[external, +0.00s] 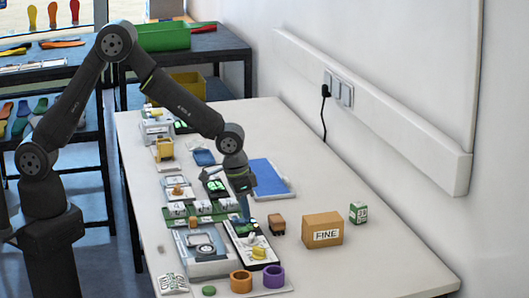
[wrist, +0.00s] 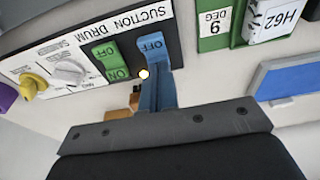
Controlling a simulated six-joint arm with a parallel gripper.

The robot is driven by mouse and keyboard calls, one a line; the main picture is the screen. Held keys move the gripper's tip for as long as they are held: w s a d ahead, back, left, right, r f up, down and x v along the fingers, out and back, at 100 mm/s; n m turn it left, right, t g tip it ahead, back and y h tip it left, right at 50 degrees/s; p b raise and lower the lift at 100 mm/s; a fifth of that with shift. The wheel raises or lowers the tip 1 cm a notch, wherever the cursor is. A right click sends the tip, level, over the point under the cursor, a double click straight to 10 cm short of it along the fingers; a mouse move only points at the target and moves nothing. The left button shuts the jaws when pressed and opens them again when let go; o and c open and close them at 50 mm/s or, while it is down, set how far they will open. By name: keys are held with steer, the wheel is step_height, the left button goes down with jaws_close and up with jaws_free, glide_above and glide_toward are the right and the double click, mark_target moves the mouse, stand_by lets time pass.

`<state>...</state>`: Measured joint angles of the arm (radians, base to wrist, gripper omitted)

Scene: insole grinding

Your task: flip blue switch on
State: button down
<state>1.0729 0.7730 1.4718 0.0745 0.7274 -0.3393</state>
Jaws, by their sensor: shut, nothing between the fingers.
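The blue switch (wrist: 152,44) sits on a black panel (wrist: 178,45) under a "SUCTION DRUM" label in the wrist view. In the external view my gripper (external: 244,215) points down at the dark control panel (external: 238,230). A green switch (wrist: 109,61) with "OFF" and "ON" marks sits beside the blue one.
White knobs (wrist: 70,72) and a yellow knob (wrist: 32,84) share the panel. A "FINE" box (external: 322,229) stands to the right. The table's right side is mostly clear.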

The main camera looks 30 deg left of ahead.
steer(key=shift+s+a, duration=0.55)
steer(key=shift+r, duration=0.15)
step_height(320, 180, up, 14)
steer(key=w+d, duration=0.1)
steer(key=shift+w+d, duration=0.25)
steer(key=shift+f, duration=0.2)
glide_above(242, 219)
step_height(242, 219, down, 9)
steer(key=shift+s+f, duration=0.1)
steer(key=shift+s, duration=0.05)
step_height(242, 219, up, 6)
steer(key=shift+s+a, duration=0.35)
steer(key=shift+s, duration=0.1)
